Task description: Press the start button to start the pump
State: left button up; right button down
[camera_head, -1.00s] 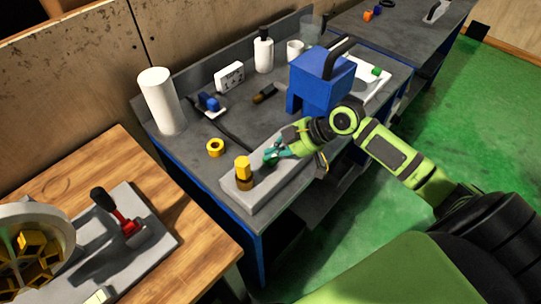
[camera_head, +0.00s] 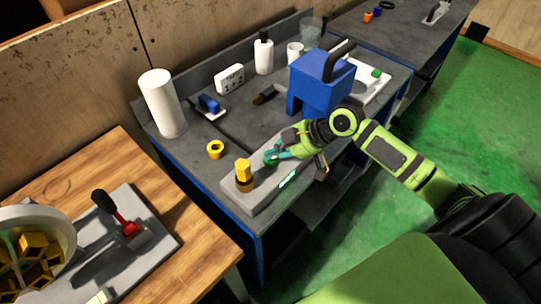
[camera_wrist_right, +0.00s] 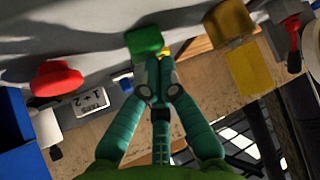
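The green button (camera_wrist_right: 143,40) shows in the right wrist view, on the grey box (camera_head: 264,198) at the front of the blue-framed bench. My right gripper (camera_head: 270,158) has teal fingers drawn together, with nothing seen between them. In the right wrist view its fingertips (camera_wrist_right: 153,78) are at the green button; whether they touch it I cannot tell. In the head view the gripper hides the button. A green strip (camera_head: 288,180) glows on the front face of the box. A red button (camera_wrist_right: 55,78) is left of the green one in the right wrist view. My left gripper is out of view.
A yellow hexagonal piece (camera_head: 243,171) stands on the box's near end. A yellow ring (camera_head: 215,149), white cylinder (camera_head: 163,103) and blue machine (camera_head: 320,82) are on the bench. A wooden table (camera_head: 83,180) is at left. Green floor at right is clear.

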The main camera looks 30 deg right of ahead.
jog(key=shift+r+p, duration=0.3)
jog(key=shift+r, duration=0.3)
notch_tip(320, 180, up, 5)
jog(key=p, duration=0.4)
jog(key=shift+r+p, duration=0.1)
jog(key=shift+p, duration=0.2)
dwell(0.4)
